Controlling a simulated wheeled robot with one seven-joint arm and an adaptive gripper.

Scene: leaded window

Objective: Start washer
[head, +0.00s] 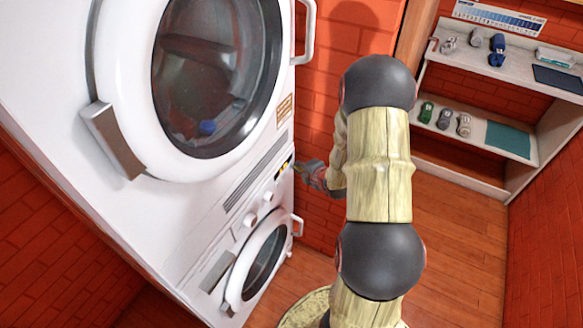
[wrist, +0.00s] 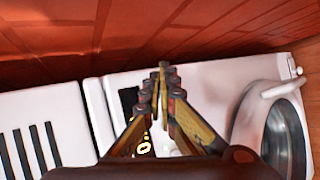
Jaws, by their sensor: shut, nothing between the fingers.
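A white stacked washer unit (head: 120,215) fills the left of the head view, tilted in the picture. Its large upper round door (head: 215,75) is shut. A smaller round door (head: 262,262) below also looks shut. Between them runs a control panel (head: 262,205) with pale knobs and a small dark display with yellow marks (head: 283,170). My gripper (head: 299,167) is at the display's right end. In the wrist view my gripper (wrist: 162,75) is shut and empty in front of the panel, with the dark display (wrist: 130,98) partly hidden behind its fingers. Contact is unclear.
Black vent slots (wrist: 30,150) lie left of the display in the wrist view. A red brick wall (head: 325,90) stands close beside the machine. A shelf unit (head: 480,150) with toy cars is at the right. Wooden floor (head: 460,250) is open there.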

